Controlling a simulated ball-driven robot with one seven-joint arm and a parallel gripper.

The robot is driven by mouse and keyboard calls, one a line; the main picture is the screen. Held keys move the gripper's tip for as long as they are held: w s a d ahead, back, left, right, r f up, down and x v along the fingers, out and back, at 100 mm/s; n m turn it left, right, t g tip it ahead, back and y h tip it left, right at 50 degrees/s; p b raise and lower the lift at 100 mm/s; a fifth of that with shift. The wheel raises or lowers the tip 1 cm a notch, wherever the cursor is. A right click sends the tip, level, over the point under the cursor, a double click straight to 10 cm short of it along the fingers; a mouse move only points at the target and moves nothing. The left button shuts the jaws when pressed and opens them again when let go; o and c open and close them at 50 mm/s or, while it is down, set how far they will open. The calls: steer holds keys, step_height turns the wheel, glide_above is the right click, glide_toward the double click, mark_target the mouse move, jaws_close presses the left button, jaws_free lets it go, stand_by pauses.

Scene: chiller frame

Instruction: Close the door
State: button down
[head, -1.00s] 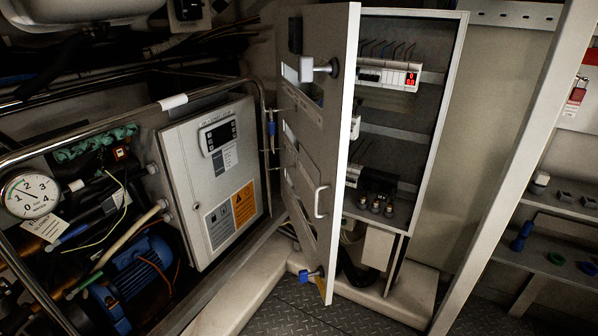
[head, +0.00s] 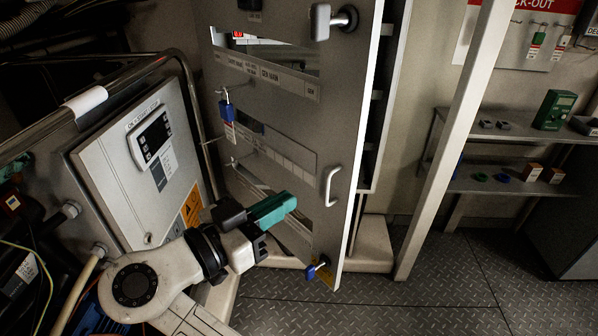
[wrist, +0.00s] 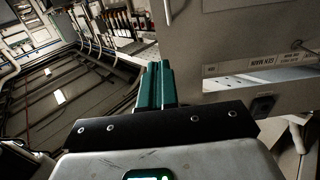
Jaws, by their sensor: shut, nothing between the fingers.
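In the wrist view the teal fingers (wrist: 155,85) are together beside the door panel (wrist: 240,40). I cannot tell whether they touch it.
A grey control box (head: 140,165) and a pipe rail (head: 120,85) stand close at left. A white post (head: 450,140) rises right of the door. Shelves (head: 520,185) with small items stand at the right. The chequered floor (head: 440,290) is clear.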

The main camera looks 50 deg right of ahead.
mark_target(351, 163)
steer(key=d+p, duration=0.1)
steer(key=d, duration=0.3)
steer(key=s+d+p, duration=0.1)
steer(key=d, duration=0.3)
steer(key=d+p, duration=0.1)
steer(key=d, duration=0.4)
steer(key=shift+s+r, duration=0.1)
steer(key=shift+s, duration=0.1)
steer(key=shift+d, duration=0.4)
